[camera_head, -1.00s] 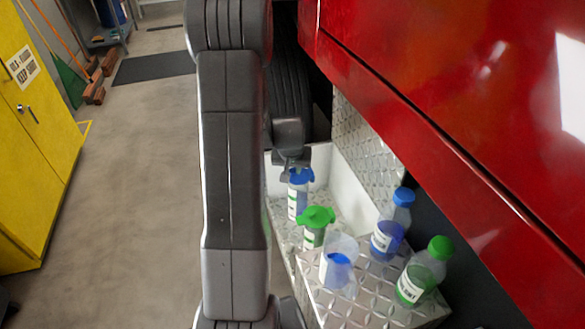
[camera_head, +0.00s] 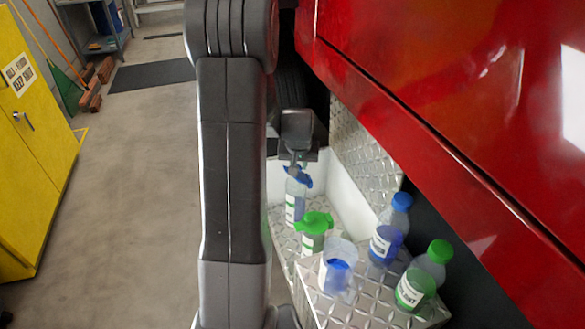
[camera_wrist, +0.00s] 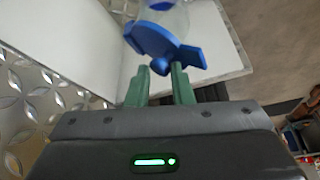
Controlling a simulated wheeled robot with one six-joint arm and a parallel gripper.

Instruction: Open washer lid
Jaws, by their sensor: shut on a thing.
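The blue lid (camera_head: 306,181) is on the clear, labelled blue-fluid container (camera_head: 292,212), on the metal ledge beside the red vehicle. It now sits tilted. In the wrist view the winged blue lid (camera_wrist: 152,40) is between and just beyond my fingertips, with the clear container (camera_wrist: 170,18) behind it. My gripper (camera_head: 297,163) comes down on the lid from above, and its two green fingers (camera_wrist: 160,76) are shut on the lid's near edge. The exact contact is partly hidden. I cannot tell whether the lid is fully off the mouth.
A green-capped container (camera_head: 313,235) stands close in front. The red body panel (camera_head: 420,110) overhangs on the right. Open floor lies left.

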